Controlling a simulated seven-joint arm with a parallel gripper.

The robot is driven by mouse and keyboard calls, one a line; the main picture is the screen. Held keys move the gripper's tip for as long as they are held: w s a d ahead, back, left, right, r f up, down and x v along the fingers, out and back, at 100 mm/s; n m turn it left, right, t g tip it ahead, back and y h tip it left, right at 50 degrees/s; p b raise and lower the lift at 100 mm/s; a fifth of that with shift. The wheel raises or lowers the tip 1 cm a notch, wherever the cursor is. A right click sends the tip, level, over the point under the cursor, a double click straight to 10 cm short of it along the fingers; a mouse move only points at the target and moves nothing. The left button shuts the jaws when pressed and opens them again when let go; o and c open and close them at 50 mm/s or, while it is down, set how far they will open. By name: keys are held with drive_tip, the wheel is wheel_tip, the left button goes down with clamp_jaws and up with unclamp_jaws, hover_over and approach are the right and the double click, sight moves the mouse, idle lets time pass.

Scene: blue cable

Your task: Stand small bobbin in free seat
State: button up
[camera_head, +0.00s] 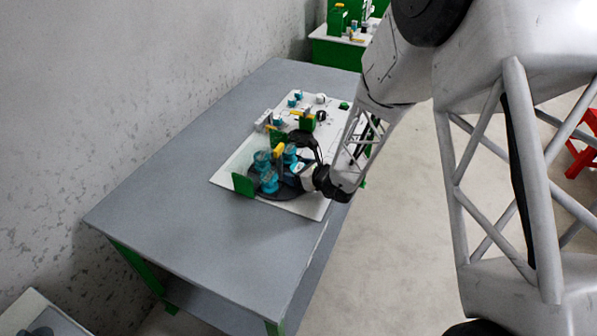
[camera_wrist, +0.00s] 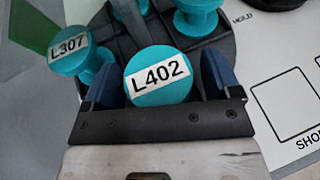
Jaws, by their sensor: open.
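My gripper (camera_wrist: 160,82) is open, with one blue finger on each side of a teal bobbin (camera_wrist: 158,74) labelled L402. I cannot tell whether the fingers touch it. A teal bobbin labelled L307 (camera_wrist: 70,52) stands to its left on the same dark round holder (camera_wrist: 150,42). More teal bobbins (camera_wrist: 196,18) stand behind, cut off by the top edge. In the head view my gripper (camera_head: 300,172) is low at the holder's right side, beside several teal bobbins (camera_head: 269,183). I cannot tell which bobbin is the small one, and no free seat is clearly visible.
A white board (camera_head: 305,207) lies on the grey table (camera_head: 180,205). A green upright plate (camera_head: 243,185) stands at its left edge. Small teal and white parts (camera_head: 297,98) stand at the board's far end. The table's near left is clear. Another green-and-white bench (camera_head: 335,45) stands behind.

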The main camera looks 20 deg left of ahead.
drive_tip(key=shift+r, duration=0.15)
drive_tip(key=shift+v, duration=6)
drive_tip(key=s+d+r+n+g+h, duration=0.1)
drive_tip(key=s+d+r+n+g, duration=0.1)
drive_tip(key=s+d+r+n, duration=0.5)
drive_tip(key=s+d+r+n+g+h, duration=0.1)
drive_tip(key=s+d+r+n+g, duration=0.15)
drive_tip(key=d+r+n, duration=0.4)
drive_tip(key=s+d+r+n+t+h, duration=0.1)
drive_tip(key=s+d+r+n+h, duration=0.3)
drive_tip(key=s+d, duration=0.5)
drive_tip(key=s+d+r+n+t+h, duration=0.2)
drive_tip(key=s+d+r+n+h, duration=0.2)
drive_tip(key=d, duration=1.2)
drive_tip(key=s+r+h, duration=0.3)
drive_tip(key=s+r, duration=0.1)
drive_tip(key=s, duration=0.1)
